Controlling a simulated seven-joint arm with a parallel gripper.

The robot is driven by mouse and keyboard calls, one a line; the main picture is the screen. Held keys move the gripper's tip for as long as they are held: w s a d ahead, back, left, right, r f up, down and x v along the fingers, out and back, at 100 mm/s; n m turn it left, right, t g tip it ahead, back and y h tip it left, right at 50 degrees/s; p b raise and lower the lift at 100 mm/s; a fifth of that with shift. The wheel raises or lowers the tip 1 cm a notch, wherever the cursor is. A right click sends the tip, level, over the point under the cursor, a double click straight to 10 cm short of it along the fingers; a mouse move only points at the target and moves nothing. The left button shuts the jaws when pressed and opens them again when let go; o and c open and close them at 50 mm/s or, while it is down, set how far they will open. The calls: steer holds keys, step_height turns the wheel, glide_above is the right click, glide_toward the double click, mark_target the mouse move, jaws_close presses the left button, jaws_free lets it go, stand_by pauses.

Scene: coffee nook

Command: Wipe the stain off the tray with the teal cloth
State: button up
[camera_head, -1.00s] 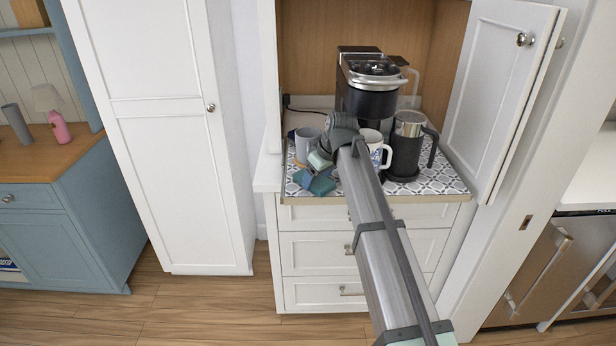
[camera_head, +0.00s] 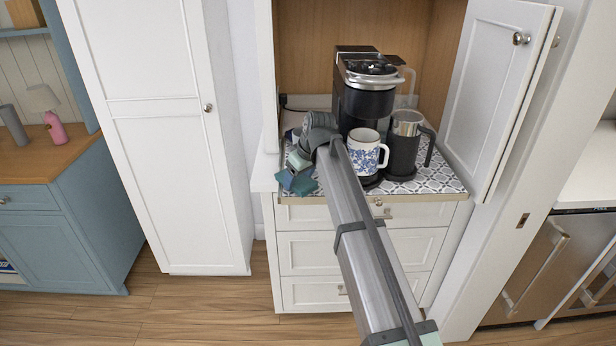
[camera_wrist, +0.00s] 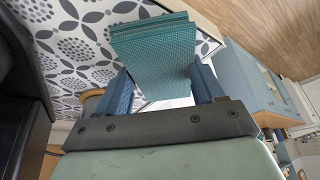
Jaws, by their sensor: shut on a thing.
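My gripper (camera_head: 301,167) is shut on the teal cloth (camera_head: 298,184), at the front left corner of the patterned tray (camera_head: 427,183). In the wrist view the folded cloth (camera_wrist: 155,55) stands out between the two blue-grey fingers of my gripper (camera_wrist: 163,80). The tray (camera_wrist: 75,45) lies beside and behind it, white with dark leaf and dot shapes. I cannot tell whether the cloth touches the tray. No stain can be made out; my arm and the cloth hide part of the tray's left side.
A white mug with blue pattern (camera_head: 364,155), a dark French press (camera_head: 403,150) and a coffee machine (camera_head: 368,90) stand just right of my gripper. An open cabinet door (camera_head: 497,95) bounds the right side. A tan round edge (camera_wrist: 92,103) shows near the left finger.

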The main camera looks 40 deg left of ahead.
steer(key=shift+s+a, duration=0.35)
steer(key=shift+r, duration=0.15)
step_height(320, 180, up, 7)
steer(key=shift+r, duration=0.4)
